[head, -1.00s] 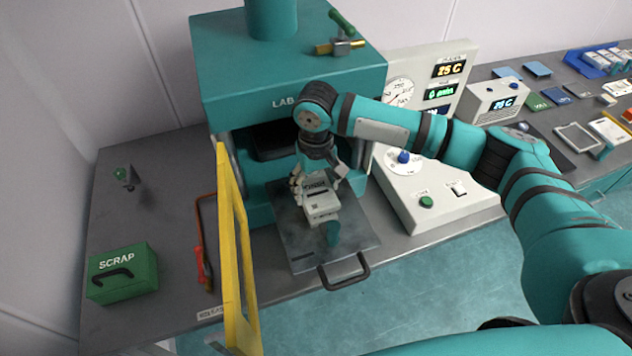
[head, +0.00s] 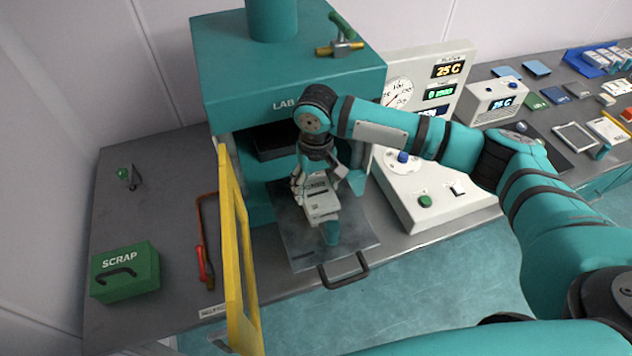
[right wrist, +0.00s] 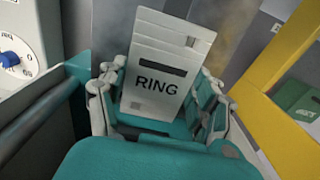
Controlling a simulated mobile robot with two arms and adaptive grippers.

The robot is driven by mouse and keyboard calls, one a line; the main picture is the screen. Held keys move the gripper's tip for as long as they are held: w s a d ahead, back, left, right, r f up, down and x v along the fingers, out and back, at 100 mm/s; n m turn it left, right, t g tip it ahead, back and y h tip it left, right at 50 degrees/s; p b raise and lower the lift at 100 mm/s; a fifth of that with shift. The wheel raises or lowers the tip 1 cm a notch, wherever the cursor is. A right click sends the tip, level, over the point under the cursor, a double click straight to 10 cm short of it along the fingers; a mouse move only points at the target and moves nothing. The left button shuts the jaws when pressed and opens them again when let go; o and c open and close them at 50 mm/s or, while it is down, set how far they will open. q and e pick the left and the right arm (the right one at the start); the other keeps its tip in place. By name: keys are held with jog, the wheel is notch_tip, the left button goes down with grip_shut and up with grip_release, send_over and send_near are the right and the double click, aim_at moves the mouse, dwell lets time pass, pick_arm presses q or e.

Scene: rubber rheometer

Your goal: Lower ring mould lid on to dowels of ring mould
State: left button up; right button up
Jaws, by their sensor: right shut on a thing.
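My right gripper (head: 319,190) is shut on the ring mould lid (head: 322,208), a pale grey block, above the dark metal tray (head: 292,238) at the front of the press. In the right wrist view the lid (right wrist: 165,75) shows the word RING and a dark slot, with the gripper's fingers (right wrist: 158,105) on either side. My left gripper is not in view.
The teal press (head: 285,80) rises behind the tray. A yellow guard frame (head: 237,255) stands left of it. The control panel (head: 440,195) is close on the right. A green scrap box (head: 125,272) and red-handled tool (head: 203,265) lie left.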

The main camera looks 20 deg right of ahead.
aim_at(316, 189)
jog(key=shift+f, duration=0.95)
jog(key=o, duration=1.5)
notch_tip(316, 189, up, 12)
